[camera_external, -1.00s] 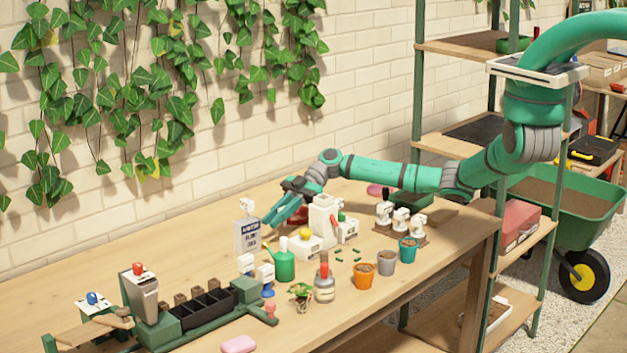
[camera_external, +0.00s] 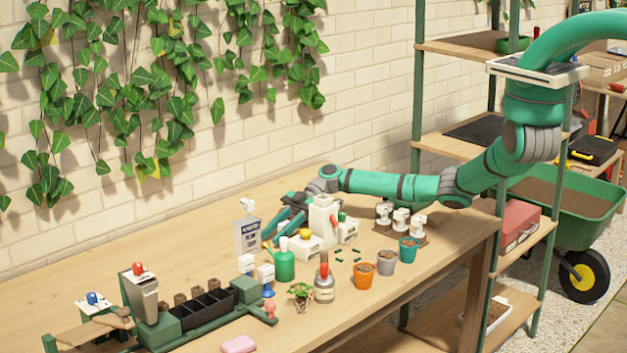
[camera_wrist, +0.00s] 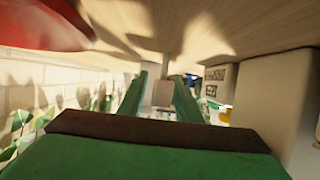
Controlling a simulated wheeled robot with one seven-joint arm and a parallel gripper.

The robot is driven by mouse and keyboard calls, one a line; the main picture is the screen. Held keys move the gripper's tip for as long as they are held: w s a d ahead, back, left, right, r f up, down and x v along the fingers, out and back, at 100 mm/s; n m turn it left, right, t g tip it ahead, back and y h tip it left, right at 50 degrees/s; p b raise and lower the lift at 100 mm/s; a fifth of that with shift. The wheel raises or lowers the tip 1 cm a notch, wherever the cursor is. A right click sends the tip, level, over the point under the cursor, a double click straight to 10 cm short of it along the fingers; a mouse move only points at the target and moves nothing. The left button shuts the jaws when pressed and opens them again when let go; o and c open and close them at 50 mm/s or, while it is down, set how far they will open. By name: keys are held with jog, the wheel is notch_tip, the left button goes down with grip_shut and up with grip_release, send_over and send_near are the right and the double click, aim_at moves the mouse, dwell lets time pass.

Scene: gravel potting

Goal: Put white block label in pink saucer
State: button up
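A white block label (camera_external: 247,205) shows above the upright sign card (camera_external: 247,236) at the back of the table. My gripper (camera_external: 274,240) is low over the table, to the right of that card, its fingers pointing left. In the wrist view, which is upside down, the fingers (camera_wrist: 162,100) are apart. A whitish block on a stem (camera_wrist: 163,93) shows in the gap between them; I cannot tell whether it is between or beyond the tips. A pink saucer (camera_external: 239,344) lies at the table's front edge. Other white blocks (camera_external: 246,264) stand near the planter.
A white dispenser (camera_external: 322,222) stands close beside my gripper, with a green watering can (camera_external: 284,262) in front. A rounded red object (camera_wrist: 40,22) is close in the wrist view. Small pots (camera_external: 364,276) stand at the right. Bare wood lies left of the sign card.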

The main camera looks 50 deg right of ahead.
aim_at(285, 222)
dwell(0.3)
jog(key=v, duration=0.3)
jog(key=shift+w, duration=0.1)
jog(key=shift+o, duration=0.5)
notch_tip(285, 222, up, 7)
jog(key=shift+r, duration=0.1)
